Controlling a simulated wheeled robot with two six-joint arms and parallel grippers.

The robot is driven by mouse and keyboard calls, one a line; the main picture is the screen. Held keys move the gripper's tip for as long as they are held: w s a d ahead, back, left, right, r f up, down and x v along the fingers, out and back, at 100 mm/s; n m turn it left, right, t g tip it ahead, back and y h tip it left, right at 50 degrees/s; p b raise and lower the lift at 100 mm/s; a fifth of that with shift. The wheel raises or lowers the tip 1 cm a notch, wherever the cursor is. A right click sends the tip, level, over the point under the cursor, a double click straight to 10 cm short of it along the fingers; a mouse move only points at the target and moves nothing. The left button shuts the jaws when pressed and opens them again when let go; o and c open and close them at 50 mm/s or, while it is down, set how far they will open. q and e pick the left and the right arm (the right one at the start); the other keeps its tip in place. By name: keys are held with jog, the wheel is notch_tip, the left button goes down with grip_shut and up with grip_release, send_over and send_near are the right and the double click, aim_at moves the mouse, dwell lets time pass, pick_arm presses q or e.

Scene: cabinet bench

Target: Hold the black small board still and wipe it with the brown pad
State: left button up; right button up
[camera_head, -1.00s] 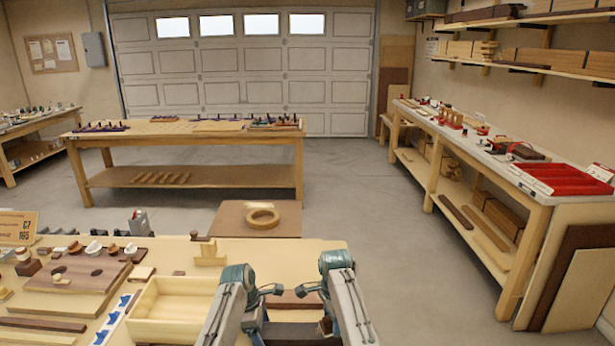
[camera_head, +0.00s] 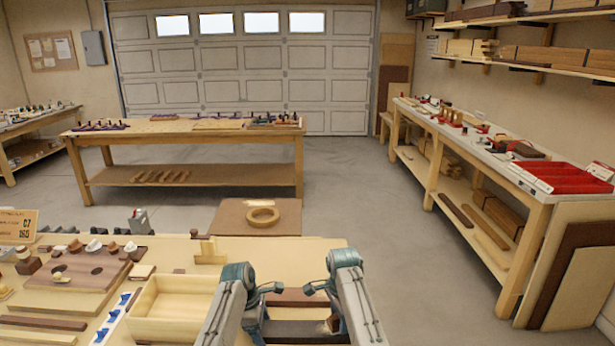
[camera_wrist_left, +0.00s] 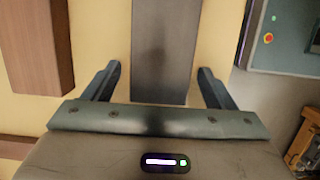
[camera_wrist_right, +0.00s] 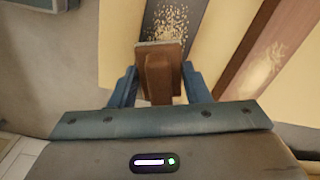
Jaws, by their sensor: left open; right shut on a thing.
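The black small board (camera_head: 293,329) lies on the bench in front of me, between my arms. In the left wrist view its bare end (camera_wrist_left: 162,45) lies between the fingers of my open left gripper (camera_wrist_left: 160,85), with gaps on both sides. In the right wrist view the board carries pale speckles (camera_wrist_right: 178,18). My right gripper (camera_wrist_right: 160,88) is shut on the brown pad (camera_wrist_right: 160,72), which is over the speckled part. I cannot tell whether the pad touches the board. In the head view the fingertips are small and partly hidden.
A brown board with a pale dusty patch (camera_wrist_right: 262,68) lies beside the black one and also shows in the head view (camera_head: 300,297). A wooden tray (camera_head: 172,328) stands left of my left arm. A teal box with a red button (camera_wrist_left: 283,40) is nearby.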

jog(key=shift+d, duration=2.1)
pick_arm(q)
jog(key=shift+c, duration=0.2)
jog(key=c, duration=0.9)
jog(key=shift+c, duration=0.2)
